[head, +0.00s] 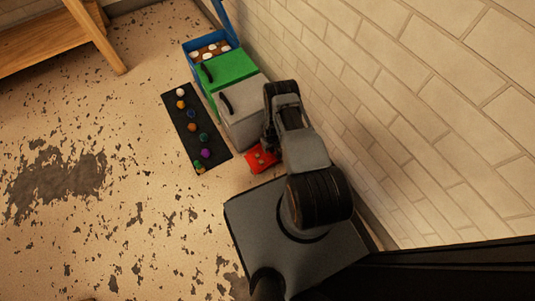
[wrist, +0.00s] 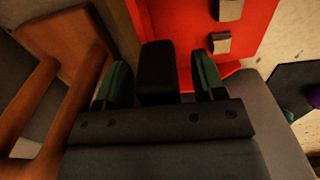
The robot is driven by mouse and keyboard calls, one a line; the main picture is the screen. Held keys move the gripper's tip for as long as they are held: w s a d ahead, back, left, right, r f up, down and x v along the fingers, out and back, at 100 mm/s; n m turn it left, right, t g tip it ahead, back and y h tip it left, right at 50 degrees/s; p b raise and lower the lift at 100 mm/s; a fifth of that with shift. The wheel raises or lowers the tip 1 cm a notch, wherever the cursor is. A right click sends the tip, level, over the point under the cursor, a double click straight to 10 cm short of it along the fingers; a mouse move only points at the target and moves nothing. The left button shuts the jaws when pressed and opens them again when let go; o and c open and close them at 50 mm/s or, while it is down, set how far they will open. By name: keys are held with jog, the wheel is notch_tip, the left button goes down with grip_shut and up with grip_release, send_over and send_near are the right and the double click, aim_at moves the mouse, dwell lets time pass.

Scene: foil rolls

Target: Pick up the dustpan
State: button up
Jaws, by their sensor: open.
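The dustpan is a red piece beside the grey bin in the head view (head: 262,158), partly hidden by my arm. In the wrist view its red pan (wrist: 265,25) fills the top, with small grey blocks on it. My gripper (wrist: 160,66) is open, its two green-padded fingers apart. A black upright block (wrist: 157,72), which looks like the dustpan's handle, stands between the fingers. Small gaps show on both sides of it, with the right gap wider. I cannot tell how deep it sits between the fingers.
A grey bin (head: 242,120), a green bin (head: 232,66) and a blue crate (head: 190,48) line the brick wall (head: 420,100). A black mat (head: 180,123) with several coloured balls lies left of them. A wooden bench (head: 60,45) stands at upper left. The left floor is clear.

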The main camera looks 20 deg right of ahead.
jog(key=c, duration=1)
jog(key=shift+r, duration=0.1)
jog(key=shift+c, duration=0.2)
